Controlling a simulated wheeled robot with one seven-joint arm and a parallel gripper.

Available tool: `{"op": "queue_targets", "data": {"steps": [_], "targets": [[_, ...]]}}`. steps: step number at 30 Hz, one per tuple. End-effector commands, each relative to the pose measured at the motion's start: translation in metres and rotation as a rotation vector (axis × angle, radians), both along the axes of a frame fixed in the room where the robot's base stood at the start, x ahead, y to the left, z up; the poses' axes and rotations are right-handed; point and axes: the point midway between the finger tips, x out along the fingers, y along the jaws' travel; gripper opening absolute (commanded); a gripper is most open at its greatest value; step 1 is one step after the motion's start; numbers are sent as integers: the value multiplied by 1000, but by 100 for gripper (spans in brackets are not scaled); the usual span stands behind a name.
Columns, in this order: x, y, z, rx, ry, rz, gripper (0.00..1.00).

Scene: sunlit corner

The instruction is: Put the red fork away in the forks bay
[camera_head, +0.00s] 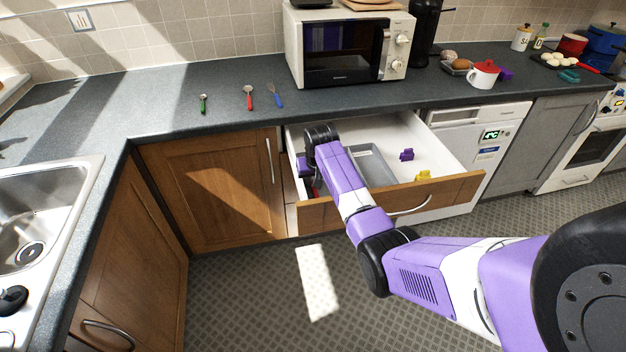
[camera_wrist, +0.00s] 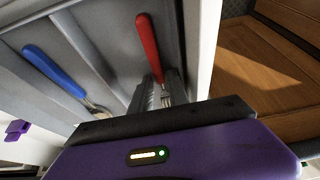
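The red fork (camera_wrist: 148,45) shows in the wrist view, its red handle pointing up the picture and its metal head between my fingers. My gripper (camera_wrist: 161,92) looks shut on it near the head. The fork is over or in the grey cutlery tray (camera_wrist: 92,42) beside a pale wall; I cannot tell whether it touches the tray floor. A blue-handled fork (camera_wrist: 55,70) lies in another bay of the tray, to the left. In the head view my arm reaches into the open drawer and hides part of the tray (camera_head: 372,160).
The open drawer (camera_head: 440,190) also holds a purple item (camera_head: 406,155) and a yellow item (camera_head: 423,175). A green-handled spoon (camera_head: 203,104), a red-handled spoon (camera_head: 249,98) and a blue-handled fork (camera_head: 275,95) lie on the counter. A microwave (camera_head: 345,45) stands behind the drawer.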

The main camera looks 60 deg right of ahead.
Motion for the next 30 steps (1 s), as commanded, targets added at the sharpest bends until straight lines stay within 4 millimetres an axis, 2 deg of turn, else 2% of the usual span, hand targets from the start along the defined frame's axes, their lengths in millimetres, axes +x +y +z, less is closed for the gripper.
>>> {"op": "queue_targets", "data": {"steps": [5, 10, 24, 30], "targets": [[0, 0, 2, -1, -1, 0, 21], [-1, 2, 15, -2, -2, 1, 21], [-23, 28, 96, -2, -2, 1, 21], [-28, 34, 114, -1, 0, 1, 21]]}}
